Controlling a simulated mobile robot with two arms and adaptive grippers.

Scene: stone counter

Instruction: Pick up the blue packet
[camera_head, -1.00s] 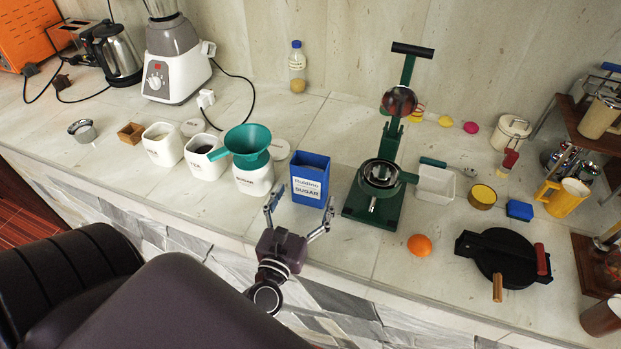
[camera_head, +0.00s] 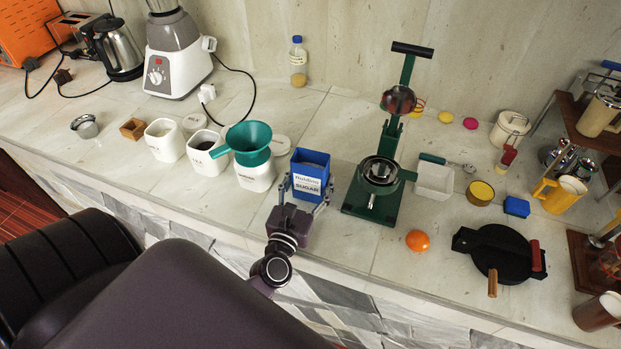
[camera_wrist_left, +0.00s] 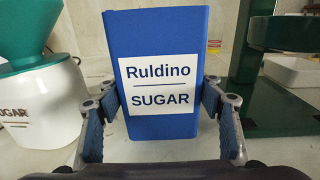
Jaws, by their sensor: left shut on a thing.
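The blue packet (camera_head: 309,168) has a white label reading "Ruldino SUGAR" and stands upright on the counter. In the left wrist view the packet (camera_wrist_left: 160,35) fills the middle. My left gripper (camera_head: 305,190) is shut on its two sides, low down; in the left wrist view its fingers (camera_wrist_left: 160,105) press on the left and right sides. My right gripper is not in view.
A white canister with a green funnel (camera_head: 250,150) stands close left of the packet. A green press (camera_head: 375,190) stands close right. An orange (camera_head: 417,241) and a black round press (camera_head: 500,255) lie further right on the counter (camera_head: 340,235).

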